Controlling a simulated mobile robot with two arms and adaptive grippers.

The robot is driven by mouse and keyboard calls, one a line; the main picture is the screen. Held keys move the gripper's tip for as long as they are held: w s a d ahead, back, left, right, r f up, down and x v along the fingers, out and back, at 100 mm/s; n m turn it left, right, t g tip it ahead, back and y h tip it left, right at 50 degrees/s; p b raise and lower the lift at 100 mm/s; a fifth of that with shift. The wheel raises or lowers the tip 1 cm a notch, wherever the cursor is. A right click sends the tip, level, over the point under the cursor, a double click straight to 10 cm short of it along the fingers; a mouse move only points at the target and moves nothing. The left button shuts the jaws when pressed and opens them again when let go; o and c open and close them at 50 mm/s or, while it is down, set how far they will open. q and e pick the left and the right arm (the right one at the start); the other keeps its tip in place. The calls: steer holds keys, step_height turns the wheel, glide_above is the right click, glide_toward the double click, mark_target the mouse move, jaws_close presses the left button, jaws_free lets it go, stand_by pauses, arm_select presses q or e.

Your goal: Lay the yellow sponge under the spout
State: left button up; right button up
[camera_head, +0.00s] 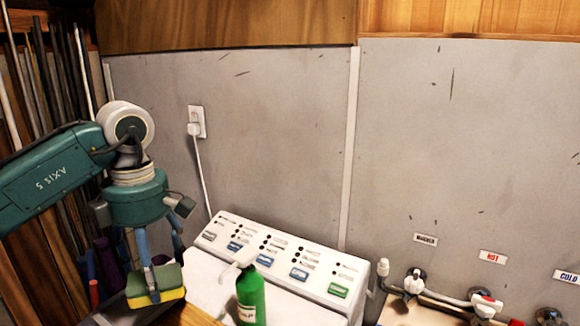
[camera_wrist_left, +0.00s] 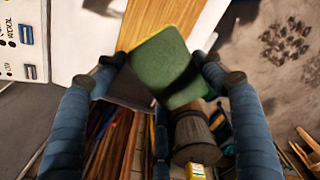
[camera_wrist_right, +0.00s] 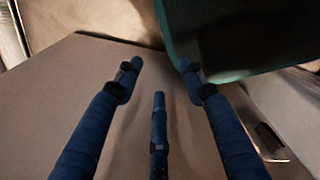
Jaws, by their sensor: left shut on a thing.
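The sponge (camera_head: 157,297) has a green top and a yellow underside. My left gripper (camera_head: 158,268) is shut on it and holds it at the lower left of the head view. In the left wrist view the sponge (camera_wrist_left: 165,70) sits between the fingertips, its green face towards the camera. The bottle's bottom is cut off by the frame. My right gripper (camera_wrist_right: 159,75) shows only in its wrist view, fingers spread, nothing between them.
A white machine with a sloped control panel (camera_head: 285,255) stands behind the bottle. A wooden surface (camera_head: 192,316) lies below the sponge. Taps (camera_head: 414,281) and hoses are on the wall at right. Long poles (camera_head: 55,70) lean at left. A dark teal surface (camera_wrist_right: 250,45) is close to my right fingers.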

arm_select(q)
steer(key=s+d+f+m, duration=0.2)
steer(key=s+f+m, duration=0.2)
steer(key=m, duration=0.3)
steer(key=s+d+f+m, duration=0.2)
steer(key=s+f+m, duration=0.3)
steer(key=m, duration=0.3)
steer(key=s+d+f+m, duration=0.2)
steer(key=s+f+m, duration=0.3)
steer(key=s+m, duration=0.1)
steer(key=shift+d+f+m, duration=0.1)
steer(key=shift+d+m, duration=0.15)
steer(key=shift+m, duration=0.65)
steer(key=shift+s+f, duration=0.3)
steer(key=shift+s, duration=0.1)
steer(key=shift+w, duration=0.1)
